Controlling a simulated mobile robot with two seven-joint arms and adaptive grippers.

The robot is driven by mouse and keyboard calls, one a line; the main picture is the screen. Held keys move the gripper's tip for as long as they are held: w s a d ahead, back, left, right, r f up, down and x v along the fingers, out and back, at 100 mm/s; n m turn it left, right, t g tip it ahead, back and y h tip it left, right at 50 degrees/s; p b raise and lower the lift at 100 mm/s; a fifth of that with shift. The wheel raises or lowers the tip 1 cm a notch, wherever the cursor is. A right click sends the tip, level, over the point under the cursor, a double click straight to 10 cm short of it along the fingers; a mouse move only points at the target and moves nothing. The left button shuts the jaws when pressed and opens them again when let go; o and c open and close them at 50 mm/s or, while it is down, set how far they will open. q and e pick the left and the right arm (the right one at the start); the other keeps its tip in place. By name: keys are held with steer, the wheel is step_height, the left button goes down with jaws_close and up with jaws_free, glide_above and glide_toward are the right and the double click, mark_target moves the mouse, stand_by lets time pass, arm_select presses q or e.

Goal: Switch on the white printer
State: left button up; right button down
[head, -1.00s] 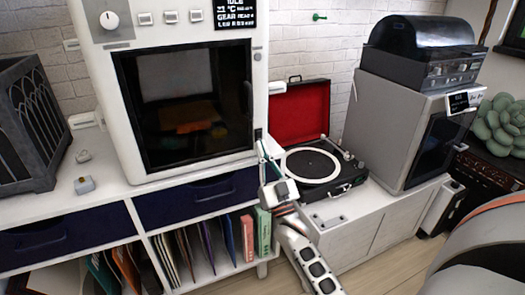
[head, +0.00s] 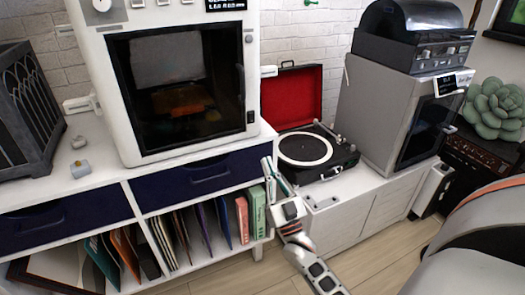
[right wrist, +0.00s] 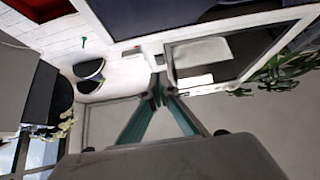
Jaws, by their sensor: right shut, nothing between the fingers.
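The white printer (head: 258,80) stands on the cabinet at the left of the head view, with a large dark window. A small black switch (head: 250,117) is on its front, low at the right edge. A lit black display (head: 226,4) is cut by the top edge of the frame. My right gripper (head: 268,166) is shut and empty, its fingertips below and right of the switch, apart from it in the picture. Its teal fingers (right wrist: 158,97) meet in the right wrist view. My left gripper is not in view.
A record player (head: 310,150) with a red lid sits on the low white cabinet, right of my gripper. A grey machine (head: 375,115) stands beyond it. Folders and books (head: 243,220) fill the shelf below the drawers. A dark lantern-like box (head: 25,115) is at far left.

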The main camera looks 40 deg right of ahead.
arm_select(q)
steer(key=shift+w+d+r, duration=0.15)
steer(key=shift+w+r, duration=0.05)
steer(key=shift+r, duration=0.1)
arm_select(e)
steer(key=shift+s+a+f, duration=0.15)
steer(key=shift+s+f, duration=0.4)
steer(key=shift+f, duration=0.2)
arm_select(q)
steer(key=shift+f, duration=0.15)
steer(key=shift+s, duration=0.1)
